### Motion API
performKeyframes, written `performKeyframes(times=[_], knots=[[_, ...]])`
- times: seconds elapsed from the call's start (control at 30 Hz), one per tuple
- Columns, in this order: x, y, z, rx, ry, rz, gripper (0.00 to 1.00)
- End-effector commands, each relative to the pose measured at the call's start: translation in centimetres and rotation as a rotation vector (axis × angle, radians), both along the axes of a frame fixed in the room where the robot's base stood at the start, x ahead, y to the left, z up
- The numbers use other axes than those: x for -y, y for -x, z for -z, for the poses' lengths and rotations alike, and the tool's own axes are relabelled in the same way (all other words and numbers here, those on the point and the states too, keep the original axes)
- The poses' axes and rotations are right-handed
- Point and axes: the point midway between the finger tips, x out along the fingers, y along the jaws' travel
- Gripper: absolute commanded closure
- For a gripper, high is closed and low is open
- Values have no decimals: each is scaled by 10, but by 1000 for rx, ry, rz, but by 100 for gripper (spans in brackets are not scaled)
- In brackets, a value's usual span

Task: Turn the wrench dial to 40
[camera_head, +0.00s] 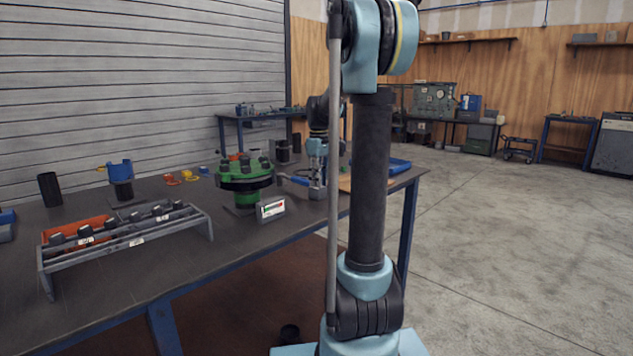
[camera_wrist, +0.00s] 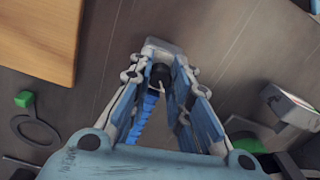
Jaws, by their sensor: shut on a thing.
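A wrench with a blue ribbed handle (camera_wrist: 146,112) shows between my fingers in the wrist view, with a dark round end (camera_wrist: 160,74) near the fingertips. My gripper (camera_wrist: 162,60) is shut on this dark end. Its dial markings cannot be read. In the head view my gripper (camera_head: 318,190) is low over the table, right of the green flanged pipe (camera_head: 245,182), and a blue piece of the wrench (camera_head: 294,179) shows at its left. My arm and fingers hide part of the wrench.
A small display box (camera_head: 270,208) stands before the flange. A grey rack (camera_head: 135,240) with several dark sockets and an orange bin (camera_head: 75,229) are at the left. A wooden board (camera_wrist: 35,35) and a blue tray (camera_head: 395,165) lie to the right on the table (camera_head: 235,237).

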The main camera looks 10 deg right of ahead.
Motion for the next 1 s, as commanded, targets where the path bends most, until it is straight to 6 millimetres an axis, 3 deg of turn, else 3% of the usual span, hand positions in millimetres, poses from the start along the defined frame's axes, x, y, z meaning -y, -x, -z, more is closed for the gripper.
performKeyframes(times=[0.5,0.87,0.9,0.97,1.0], knots=[[1,0,0,0,0,261,100],[1,0,0,0,0,282,100],[1,0,0,0,0,281,75],[1,0,0,0,0,281,62],[1,0,0,0,0,281,60]])
